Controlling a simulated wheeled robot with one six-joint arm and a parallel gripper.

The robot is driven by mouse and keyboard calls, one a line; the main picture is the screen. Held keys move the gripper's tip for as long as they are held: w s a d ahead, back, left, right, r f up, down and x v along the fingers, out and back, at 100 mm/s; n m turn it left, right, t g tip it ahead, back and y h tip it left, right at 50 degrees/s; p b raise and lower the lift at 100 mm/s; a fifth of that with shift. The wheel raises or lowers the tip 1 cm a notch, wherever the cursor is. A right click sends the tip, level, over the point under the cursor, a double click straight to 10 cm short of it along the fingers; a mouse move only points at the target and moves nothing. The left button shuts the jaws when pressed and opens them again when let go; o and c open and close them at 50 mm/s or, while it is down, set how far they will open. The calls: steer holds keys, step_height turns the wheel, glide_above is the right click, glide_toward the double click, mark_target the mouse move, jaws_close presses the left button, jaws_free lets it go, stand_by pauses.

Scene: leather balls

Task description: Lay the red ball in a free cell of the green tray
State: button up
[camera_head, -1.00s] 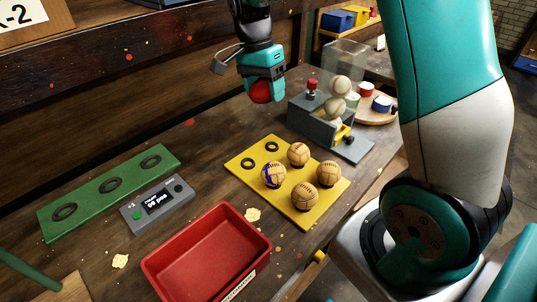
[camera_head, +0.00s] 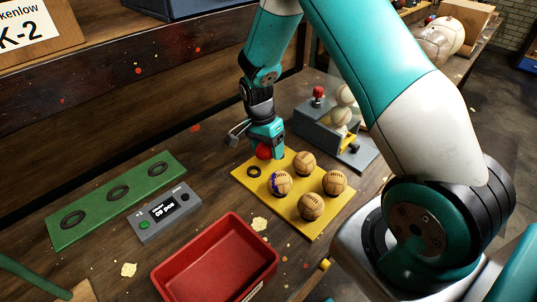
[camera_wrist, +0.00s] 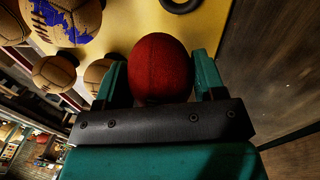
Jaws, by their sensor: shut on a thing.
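My gripper (camera_head: 266,148) is shut on the red ball (camera_head: 263,153), just over the back part of the yellow tray. In the wrist view the red ball (camera_wrist: 161,68) sits between the two green fingers (camera_wrist: 160,80). The green tray (camera_head: 146,187) lies at the left of the bench. It has three dark ring cells in a row, left (camera_head: 73,218), middle (camera_head: 118,192) and right (camera_head: 160,168), and all look empty.
The yellow tray (camera_head: 304,224) holds several tan balls, one with blue marks (camera_head: 280,183); one ring (camera_head: 254,170) is empty. A grey display box (camera_head: 165,212) stands beside the green tray. A red bin (camera_head: 214,262) is in front. A grey ball dispenser (camera_head: 325,125) stands at the back right.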

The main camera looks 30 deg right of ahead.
mark_target(268, 157)
steer(key=shift+f, duration=1.7)
steer(key=o, duration=1)
